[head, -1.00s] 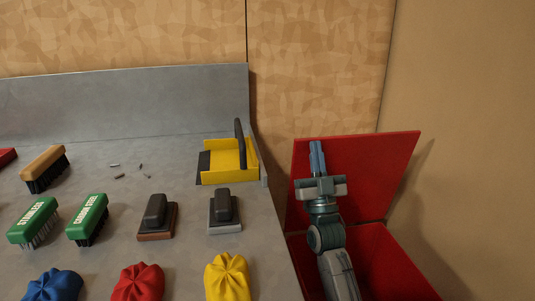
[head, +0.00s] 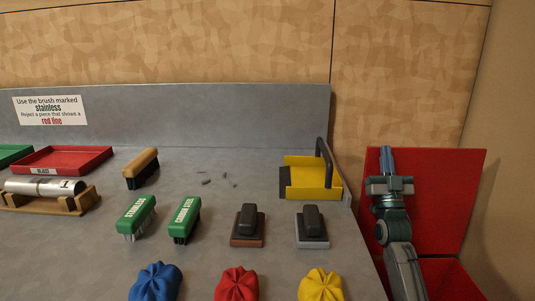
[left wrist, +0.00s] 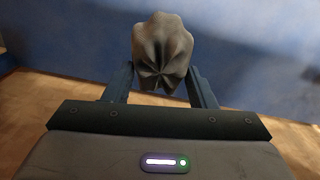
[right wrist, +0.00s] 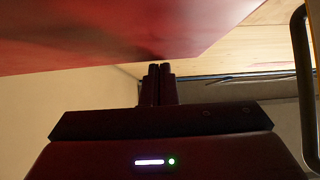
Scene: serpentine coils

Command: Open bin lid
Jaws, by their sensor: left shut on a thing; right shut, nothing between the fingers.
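The red bin (head: 455,277) stands at the right beyond the table's end. Its red lid (head: 440,185) is raised upright, tipped back towards the wall. My right gripper (head: 386,152) points up in front of the lid's left part, fingers closed and empty. In the right wrist view, the closed fingertips (right wrist: 160,68) are close to the red lid surface (right wrist: 120,30); I cannot tell whether they touch. My left gripper is out of the head view. In the left wrist view, its fingers (left wrist: 163,85) are shut on a grey bunched cloth (left wrist: 162,48).
The grey table holds green brushes (head: 135,217), sanding blocks (head: 248,226), a yellow dustpan-like tray (head: 312,182), and blue, red (head: 237,284) and yellow cloths. A metal cylinder (head: 45,187) lies on a wooden stand at left. Dark bits lie mid-table.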

